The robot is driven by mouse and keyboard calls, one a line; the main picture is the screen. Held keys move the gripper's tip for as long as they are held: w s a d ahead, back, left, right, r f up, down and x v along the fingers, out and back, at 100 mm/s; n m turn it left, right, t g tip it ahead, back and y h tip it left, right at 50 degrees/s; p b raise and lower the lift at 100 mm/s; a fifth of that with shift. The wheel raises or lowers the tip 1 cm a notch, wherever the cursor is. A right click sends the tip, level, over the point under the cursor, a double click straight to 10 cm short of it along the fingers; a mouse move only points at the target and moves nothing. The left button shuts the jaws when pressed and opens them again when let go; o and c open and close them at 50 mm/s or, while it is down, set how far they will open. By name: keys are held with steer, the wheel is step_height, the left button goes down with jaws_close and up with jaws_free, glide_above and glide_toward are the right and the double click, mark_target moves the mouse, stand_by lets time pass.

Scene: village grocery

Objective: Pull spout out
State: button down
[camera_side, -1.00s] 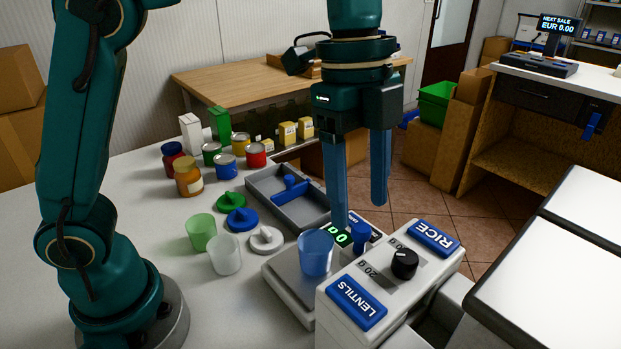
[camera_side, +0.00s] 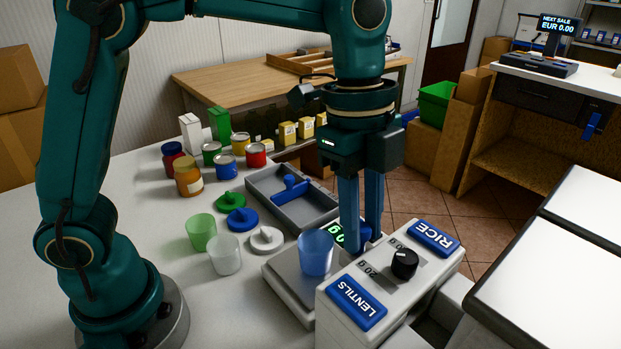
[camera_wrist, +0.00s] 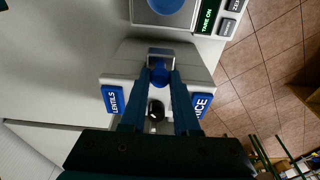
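The blue spout (camera_wrist: 159,72) sits at the front of the white dispenser (camera_side: 385,275) with LENTILS and RICE labels. In the side view the spout (camera_side: 366,234) is mostly hidden behind my fingers. My gripper (camera_side: 361,246) points down at the dispenser's scale side. Its fingers are drawn close together, and in the wrist view the fingertips (camera_wrist: 161,76) stand on either side of the spout and seem to press on it. The exact contact is hard to see. A blue translucent cup (camera_side: 316,253) stands on the scale (camera_side: 285,280), close beside my near finger.
A green cup (camera_side: 201,233) and a clear cup (camera_side: 224,256) stand left of the scale, near green, blue and white lids. A grey tray (camera_side: 262,188) holds a blue tool. Several jars and cans stand behind. The black knob (camera_side: 404,263) is on the dispenser top.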

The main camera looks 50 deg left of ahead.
steer(key=a, duration=0.8)
steer(key=shift+a, duration=0.25)
stand_by(0.6)
steer(key=c, duration=0.6)
jaws_free()
step_height(320, 180, up, 7)
stand_by(0.4)
